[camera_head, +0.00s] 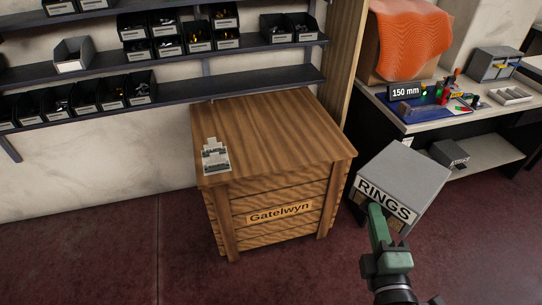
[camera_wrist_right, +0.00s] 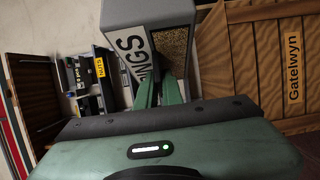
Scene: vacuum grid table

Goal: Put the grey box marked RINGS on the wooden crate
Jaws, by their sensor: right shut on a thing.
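The grey box marked RINGS (camera_head: 405,176) is held by my right gripper (camera_head: 377,222), to the right of the wooden crate in the head view. The green fingers are shut at the box's label side. In the right wrist view the box (camera_wrist_right: 147,14) shows above the fingers (camera_wrist_right: 160,92), label turned on its side. The wooden crate (camera_head: 283,130), labelled Gatelwyn, stands on the floor; part of it shows in the right wrist view (camera_wrist_right: 264,60). The box is apart from the crate top in the picture. My left gripper is not in view.
Small grey card-like pieces (camera_head: 215,157) lie at the crate top's left edge; most of the top is bare. Shelves with black bins (camera_head: 160,90) hang behind. A workbench (camera_head: 470,120) with a 150 mm sign stands right, with an orange sheet (camera_head: 410,38) behind.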

